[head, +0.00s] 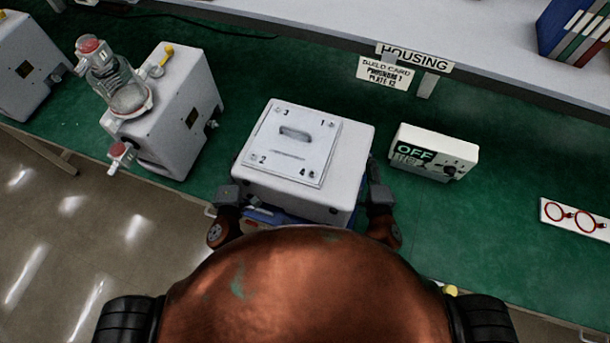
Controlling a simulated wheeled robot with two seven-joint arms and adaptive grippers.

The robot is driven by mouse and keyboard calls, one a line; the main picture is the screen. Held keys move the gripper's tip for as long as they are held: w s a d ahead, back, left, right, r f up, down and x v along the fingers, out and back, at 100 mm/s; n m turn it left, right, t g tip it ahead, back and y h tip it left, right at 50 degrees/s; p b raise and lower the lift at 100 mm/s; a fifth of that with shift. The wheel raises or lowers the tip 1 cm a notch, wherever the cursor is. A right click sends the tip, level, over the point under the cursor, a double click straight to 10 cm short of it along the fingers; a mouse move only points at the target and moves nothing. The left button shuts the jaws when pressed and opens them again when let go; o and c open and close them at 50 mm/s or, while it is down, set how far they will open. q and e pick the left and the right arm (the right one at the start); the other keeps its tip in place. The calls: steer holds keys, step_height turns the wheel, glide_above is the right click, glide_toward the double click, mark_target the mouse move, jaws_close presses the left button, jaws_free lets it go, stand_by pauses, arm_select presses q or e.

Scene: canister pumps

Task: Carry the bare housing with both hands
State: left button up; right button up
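The bare housing (345,165) is a pale grey box in the middle of the head view, near the bench's front edge. Its lid plate (292,143) has a slot and corners numbered 1 to 4. My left gripper (230,193) is at the housing's left front side. My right gripper (378,192) is at its right side. Both are close against the box; the housing and my arms hide their inner fingers, so I cannot tell whether they grip it. Something blue (262,215) shows under the housing's front edge.
A finished-looking pump with a clear jar (126,92) stands to the left, with another grey unit (28,62) beyond it. A white box reading OFF (433,152) is close on the right. A card with red rings (573,217) lies far right. Green mat (480,215) is clear between them.

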arm_select(q)
steer(key=shift+a+r, duration=0.3)
steer(key=shift+a, duration=0.15)
steer(key=o, duration=0.5)
steer(key=shift+a+f, duration=0.1)
steer(key=shift+a, duration=0.1)
arm_select(e)
steer(key=shift+d+r, duration=0.3)
steer(key=shift+d, duration=0.35)
steer(key=o, duration=0.5)
steer(key=shift+o, duration=0.2)
arm_select(q)
steer(key=v, duration=1.2)
arm_select(e)
steer(key=v, duration=1.2)
